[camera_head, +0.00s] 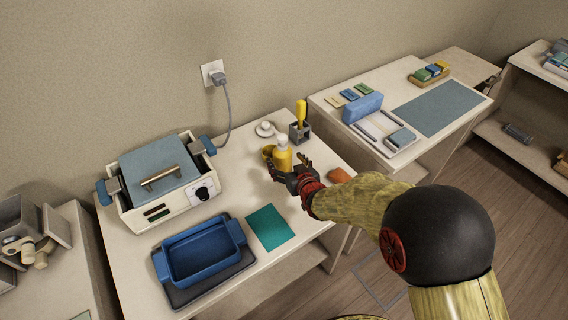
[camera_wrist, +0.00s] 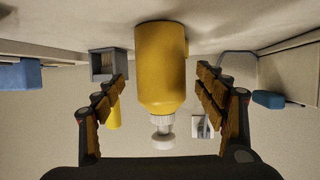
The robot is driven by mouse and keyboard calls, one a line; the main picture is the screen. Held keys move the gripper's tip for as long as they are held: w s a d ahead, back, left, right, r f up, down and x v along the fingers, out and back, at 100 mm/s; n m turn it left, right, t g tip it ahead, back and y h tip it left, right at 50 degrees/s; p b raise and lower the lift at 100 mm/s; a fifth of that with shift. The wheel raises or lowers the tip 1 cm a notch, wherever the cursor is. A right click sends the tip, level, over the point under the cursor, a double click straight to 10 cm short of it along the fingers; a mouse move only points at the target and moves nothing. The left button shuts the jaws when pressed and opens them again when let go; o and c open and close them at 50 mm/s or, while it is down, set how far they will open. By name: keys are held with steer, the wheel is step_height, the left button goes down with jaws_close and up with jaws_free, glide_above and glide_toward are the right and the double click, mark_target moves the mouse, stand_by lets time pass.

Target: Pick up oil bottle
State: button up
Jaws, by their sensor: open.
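The oil bottle (camera_head: 283,158) is yellow with a pale cap and stands upright on the table, near the back right. In the wrist view the bottle (camera_wrist: 161,70) appears upside down, with its white cap pointing down the picture. My gripper (camera_head: 285,178) is at the bottle's front side, partly hiding its lower part. In the wrist view my gripper (camera_wrist: 160,88) is open, with one finger on each side of the bottle. Gaps show between both fingers and the bottle.
A grey holder with a yellow-handled tool (camera_head: 301,113) stands just behind the bottle. A white wax warmer (camera_head: 165,185), a blue tray (camera_head: 203,254) and a teal mat (camera_head: 270,227) lie to the left and front. An orange object (camera_head: 340,175) lies to the right.

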steer(key=shift+b+x, duration=0.35)
steer(key=shift+x, duration=1.55)
steer(key=shift+a, duration=0.1)
steer(key=shift+c, duration=1)
steer(key=c, duration=1.4)
steer(key=shift+r, duration=0.15)
steer(key=shift+c, duration=0.5)
